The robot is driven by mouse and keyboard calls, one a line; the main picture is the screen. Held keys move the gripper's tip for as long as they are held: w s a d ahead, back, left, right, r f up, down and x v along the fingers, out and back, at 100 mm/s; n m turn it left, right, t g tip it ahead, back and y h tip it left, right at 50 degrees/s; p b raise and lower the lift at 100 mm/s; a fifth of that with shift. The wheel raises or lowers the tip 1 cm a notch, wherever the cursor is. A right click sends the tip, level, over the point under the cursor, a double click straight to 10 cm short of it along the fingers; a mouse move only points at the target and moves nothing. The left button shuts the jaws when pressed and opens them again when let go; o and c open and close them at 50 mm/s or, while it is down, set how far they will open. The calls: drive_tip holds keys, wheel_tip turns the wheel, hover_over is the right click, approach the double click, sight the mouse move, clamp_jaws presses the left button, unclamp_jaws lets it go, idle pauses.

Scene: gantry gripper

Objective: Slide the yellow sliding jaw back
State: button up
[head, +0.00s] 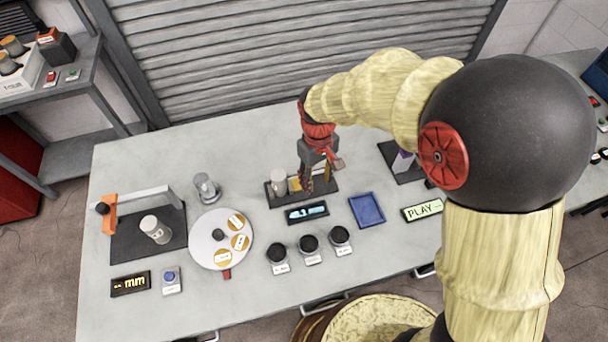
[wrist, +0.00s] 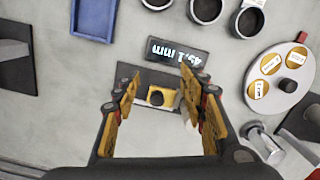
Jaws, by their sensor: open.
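The yellow sliding jaw (head: 295,184) sits on a dark slide base (head: 275,202) in the middle of the table. In the wrist view, the yellow sliding jaw (wrist: 158,97) is a small block with a dark round opening, between my fingers in the picture. A pale cylinder (head: 279,180) stands on the base just left of the jaw in the head view. My gripper (head: 317,190) points down over the right part of the base, its fingers apart. In the wrist view my gripper (wrist: 156,84) is open. Whether either finger touches the jaw, I cannot tell.
A lit mm display (head: 306,213) lies in front of the base. Several dark round cups (head: 309,243) stand nearer the front edge. A blue tray (head: 367,209) is to the right, a round white plate (head: 206,252) to the left, and a clear glass (head: 207,187) behind the plate.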

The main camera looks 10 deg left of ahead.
sight(299, 182)
drive_tip(key=w+a, duration=0.1)
drive_tip(key=w, duration=0.1)
drive_tip(key=w+a+f+n, duration=0.1)
drive_tip(key=w+a, duration=0.1)
drive_tip(key=w+a+n, duration=0.1)
drive_tip(key=w+a, duration=0.1)
drive_tip(key=shift+f+t, duration=0.3)
drive_tip(key=shift+f, duration=0.1)
drive_tip(key=shift+w+r+n, duration=0.1)
drive_tip(key=shift+w+n, duration=0.1)
drive_tip(key=shift+n, duration=0.3)
drive_tip(key=shift+s, duration=0.1)
drive_tip(key=shift+f, duration=0.3)
wheel_tip(299, 182, down, 7)
drive_tip(key=shift+f+b, duration=0.1)
drive_tip(key=shift+b, duration=0.9)
drive_tip(key=shift+c, duration=0.2)
clamp_jaws()
